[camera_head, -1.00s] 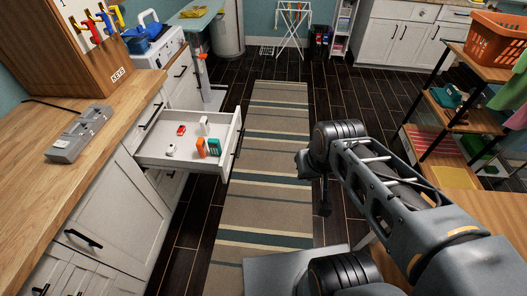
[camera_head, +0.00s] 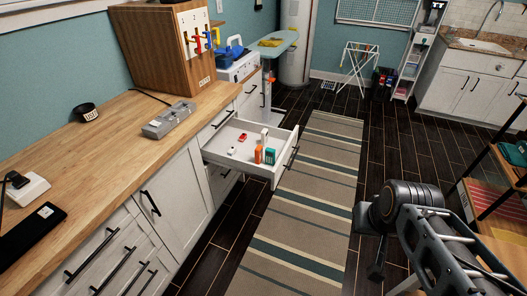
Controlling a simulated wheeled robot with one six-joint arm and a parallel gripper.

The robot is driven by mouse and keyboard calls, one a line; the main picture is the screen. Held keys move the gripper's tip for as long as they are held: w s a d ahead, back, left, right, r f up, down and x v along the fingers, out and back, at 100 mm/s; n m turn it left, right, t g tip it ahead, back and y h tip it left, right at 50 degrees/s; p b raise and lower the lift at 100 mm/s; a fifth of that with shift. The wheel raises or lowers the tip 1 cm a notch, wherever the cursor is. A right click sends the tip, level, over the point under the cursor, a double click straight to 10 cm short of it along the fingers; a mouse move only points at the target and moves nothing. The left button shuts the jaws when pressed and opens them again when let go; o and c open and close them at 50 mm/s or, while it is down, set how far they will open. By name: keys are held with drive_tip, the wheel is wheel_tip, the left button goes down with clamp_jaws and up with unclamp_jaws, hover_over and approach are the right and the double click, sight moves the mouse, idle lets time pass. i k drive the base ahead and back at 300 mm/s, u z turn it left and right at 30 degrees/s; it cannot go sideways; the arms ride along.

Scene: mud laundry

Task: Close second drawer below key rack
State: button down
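The key rack (camera_head: 200,35) is a wooden box with a white panel and hanging coloured keys on the counter at upper centre-left. Below it, a white drawer (camera_head: 218,159) stands pulled out over the floor. Inside lie a red item (camera_head: 242,137), an orange bottle (camera_head: 258,154), a green box (camera_head: 269,156) and small white items. A dark handle (camera_head: 291,158) is on its front. My gripper (camera_head: 375,270) is at the lower right, well apart from the drawer, pointing down. Its fingers are too small and dark to tell whether they are open.
A wooden counter (camera_head: 110,130) with a grey power strip (camera_head: 170,119) runs along the left. A striped rug (camera_head: 318,190) covers the aisle floor, clear between drawer and arm. A shelf (camera_head: 500,190) stands at right, a drying rack (camera_head: 358,65) at the back.

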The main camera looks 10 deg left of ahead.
sight(215, 150)
drive_tip(key=u, duration=0.8)
drive_tip(key=i, duration=1.35)
drive_tip(key=z, duration=0.2)
